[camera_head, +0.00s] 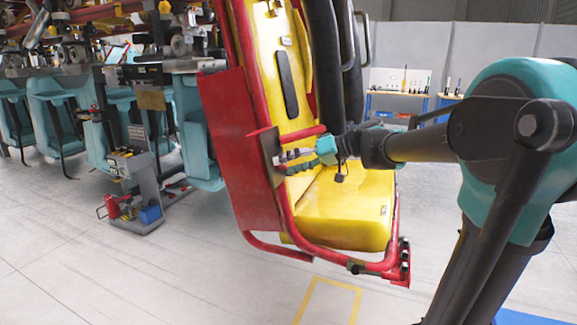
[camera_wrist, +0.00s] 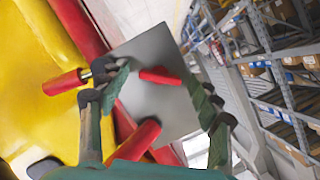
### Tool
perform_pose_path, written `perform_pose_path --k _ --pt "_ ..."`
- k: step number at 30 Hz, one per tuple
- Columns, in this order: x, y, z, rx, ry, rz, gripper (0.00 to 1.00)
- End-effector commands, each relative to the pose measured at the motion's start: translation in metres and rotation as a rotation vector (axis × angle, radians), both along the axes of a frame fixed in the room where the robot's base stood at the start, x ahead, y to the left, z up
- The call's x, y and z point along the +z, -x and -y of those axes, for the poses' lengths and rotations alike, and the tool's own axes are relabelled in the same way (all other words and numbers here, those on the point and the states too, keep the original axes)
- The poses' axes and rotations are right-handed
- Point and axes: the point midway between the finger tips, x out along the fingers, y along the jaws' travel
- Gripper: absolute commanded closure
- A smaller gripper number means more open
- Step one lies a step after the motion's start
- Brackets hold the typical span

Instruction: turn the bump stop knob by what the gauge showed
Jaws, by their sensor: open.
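My gripper (camera_head: 300,158) is open beside the grey-brown plate (camera_head: 266,158) on the red frame of the yellow seat. In the wrist view its two teal fingers (camera_wrist: 152,78) stand apart. A small red peg or knob (camera_wrist: 160,76) shows between the fingertips, against the grey plate (camera_wrist: 165,110). I cannot tell whether either finger touches it. A red cylinder on a metal stem (camera_wrist: 66,82) is left of the left finger, and another red cylinder (camera_wrist: 140,140) is lower between the fingers. I cannot tell which red part is the bump stop knob. No gauge reading is legible.
The yellow seat (camera_head: 343,215) has red tubes and a red side panel (camera_head: 235,148) close around my gripper. Black padded bars (camera_head: 326,60) hang above it. A tool cart (camera_head: 135,180) stands on the left. The floor in front is mostly clear. Shelving (camera_wrist: 270,85) is in the wrist view's background.

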Motion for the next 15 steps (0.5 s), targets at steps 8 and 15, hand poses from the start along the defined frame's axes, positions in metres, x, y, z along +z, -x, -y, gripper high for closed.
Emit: perform_pose_path --k 8,15 --pt "0.012 0.005 0.028 -0.005 0.0 0.0 0.36" --pt "0.031 0.013 0.072 -0.006 0.0 -0.001 0.36"
